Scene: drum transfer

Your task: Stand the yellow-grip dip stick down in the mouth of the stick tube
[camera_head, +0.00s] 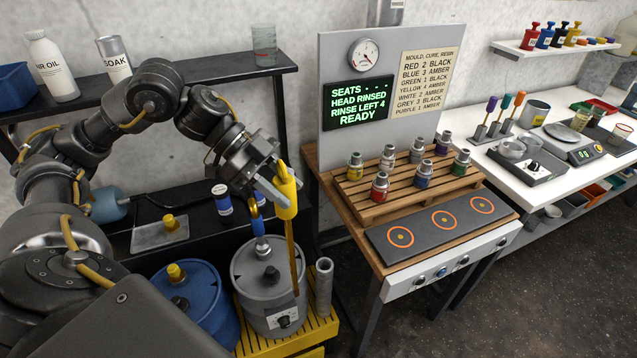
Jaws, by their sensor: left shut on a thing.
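The dip stick's yellow grip (286,199) is held in my left gripper (279,192). Its thin brown rod hangs down nearly upright, and its lower end shows in front of the right side of the grey drum (258,290). The stick tube (323,285) is a grey open-topped cylinder standing on the yellow pallet, right of the drum. The rod is left of the tube in the picture and apart from its mouth. My left gripper is shut on the grip, above and left of the tube. My right gripper is not in view.
A blue drum (203,303) stands left of the grey drum, with the yellow pallet (290,341) beneath. A blue-handled fitting (258,228) rises from the grey drum's lid. The wooden bench with the dark three-ring plate (443,225) is right of the tube.

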